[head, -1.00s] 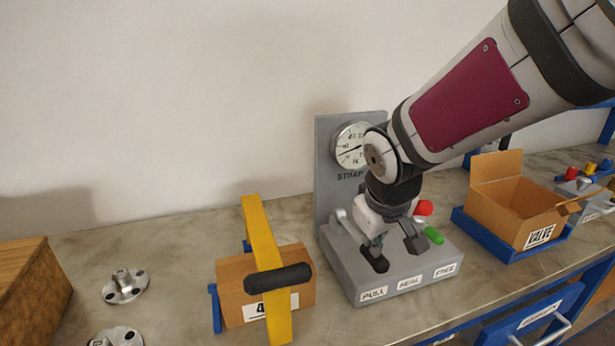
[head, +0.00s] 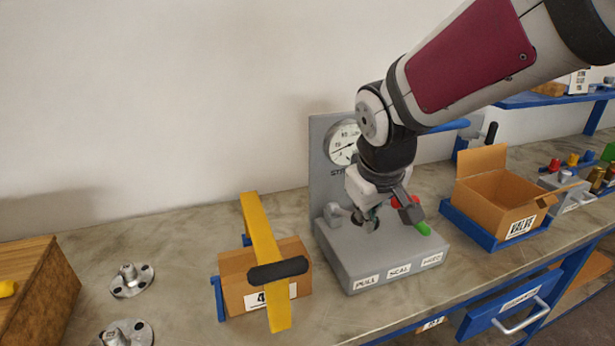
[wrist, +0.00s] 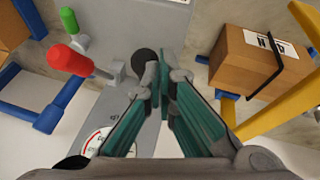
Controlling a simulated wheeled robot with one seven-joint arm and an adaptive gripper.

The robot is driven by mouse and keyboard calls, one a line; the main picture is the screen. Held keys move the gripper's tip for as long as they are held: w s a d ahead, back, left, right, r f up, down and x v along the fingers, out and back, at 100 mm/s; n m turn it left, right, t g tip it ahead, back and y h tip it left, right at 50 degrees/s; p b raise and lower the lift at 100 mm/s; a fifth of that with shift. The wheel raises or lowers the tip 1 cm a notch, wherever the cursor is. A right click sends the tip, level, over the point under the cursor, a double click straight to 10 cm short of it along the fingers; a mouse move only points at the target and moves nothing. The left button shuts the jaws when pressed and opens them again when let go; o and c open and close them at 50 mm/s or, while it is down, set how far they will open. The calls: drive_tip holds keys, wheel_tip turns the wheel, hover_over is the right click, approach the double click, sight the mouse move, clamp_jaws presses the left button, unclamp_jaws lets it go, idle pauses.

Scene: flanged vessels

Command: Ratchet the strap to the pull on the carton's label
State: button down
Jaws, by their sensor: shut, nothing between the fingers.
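The brown carton (head: 236,268) sits under a yellow arch (head: 260,228). A black strap crosses it in the wrist view (wrist: 228,72). Its white label (head: 288,294) shows a 4, the rest hidden. The grey strap console (head: 358,262) has tags PULL, SEAL and FEED. Its gauge (head: 341,140) is partly covered by my arm, so I cannot read the pull. My gripper (wrist: 163,82) is shut and empty, its fingertips right beside a black lever knob (wrist: 145,60); contact is unclear. A red-handled lever (wrist: 68,60) and a green-handled lever (wrist: 68,18) stand beside it.
An open carton marked VALVE (head: 496,208) stands in a blue tray right of the console. Two metal flanges (head: 131,280) and a wooden box (head: 42,290) are at the left. A blue drawer (head: 510,305) hangs under the bench. The bench between flanges and carton is clear.

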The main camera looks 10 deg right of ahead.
drive_tip(key=s+r, duration=0.4)
drive_tip(key=shift+s+a+r+p, duration=0.15)
drive_tip(key=shift+a+r+p, duration=0.1)
drive_tip(key=shift+r+p, duration=0.2)
idle(0.3)
drive_tip(key=s+d+r+m+y+p, duration=0.1)
drive_tip(key=s+m, duration=0.3)
drive_tip(key=s, duration=1.3)
drive_tip(key=shift+d+r+p, duration=0.2)
drive_tip(key=shift+d+p, duration=0.1)
drive_tip(key=shift+d, duration=0.25)
idle(1.0)
